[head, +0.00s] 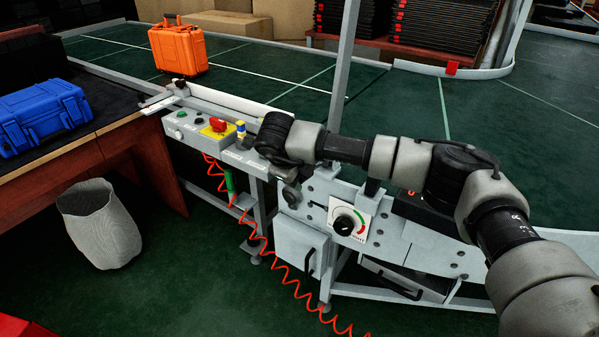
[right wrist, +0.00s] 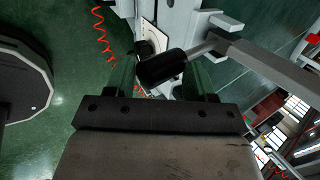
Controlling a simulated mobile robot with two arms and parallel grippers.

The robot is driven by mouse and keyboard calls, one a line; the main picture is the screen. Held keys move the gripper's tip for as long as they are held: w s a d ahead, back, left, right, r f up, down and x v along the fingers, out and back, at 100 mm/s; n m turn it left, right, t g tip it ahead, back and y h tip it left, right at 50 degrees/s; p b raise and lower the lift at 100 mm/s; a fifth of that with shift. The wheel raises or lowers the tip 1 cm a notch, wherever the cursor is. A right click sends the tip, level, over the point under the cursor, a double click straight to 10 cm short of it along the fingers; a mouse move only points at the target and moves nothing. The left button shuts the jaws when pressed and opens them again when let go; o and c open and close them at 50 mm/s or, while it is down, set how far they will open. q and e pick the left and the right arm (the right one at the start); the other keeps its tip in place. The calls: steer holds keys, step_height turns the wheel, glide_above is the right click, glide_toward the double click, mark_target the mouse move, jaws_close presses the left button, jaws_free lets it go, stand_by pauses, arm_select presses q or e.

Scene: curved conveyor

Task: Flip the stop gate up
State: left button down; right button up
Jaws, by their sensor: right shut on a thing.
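My right gripper (head: 287,174) reaches down beside the conveyor frame, mostly hidden behind its own wrist in the head view. In the right wrist view my right gripper (right wrist: 161,74) has a finger on each side of a black cylindrical handle (right wrist: 162,67) and is shut on it. The handle sits on the end of a grey metal lever (right wrist: 265,62) that runs off to the right. The stop gate cannot be made out for certain; the frames do not clearly show whether this lever belongs to it. My left gripper is out of view.
An orange case (head: 177,48) stands on the conveyor. A control box (head: 188,131) with a red knob is left of my wrist. A dial (head: 345,223) is on the conveyor's side. A blue case (head: 42,117) lies on the table; a bin (head: 100,225) stands below.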

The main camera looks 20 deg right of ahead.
steer(key=shift+s+d+f, duration=0.1)
steer(key=shift+d+f, duration=0.05)
steer(key=shift+f, duration=0.3)
steer(key=shift+s+d+f, duration=0.1)
steer(key=shift+d+f, duration=0.05)
steer(key=shift+f, duration=0.3)
steer(key=o, duration=0.8)
steer(key=shift+f, duration=0.1)
steer(key=shift+o, duration=0.2)
steer(key=shift+a+r+g, duration=0.15)
steer(key=shift+r+g, duration=0.15)
steer(key=shift+r, duration=0.1)
steer(key=v, duration=1.1)
steer(key=shift+r, duration=0.25)
steer(key=shift+w, duration=0.1)
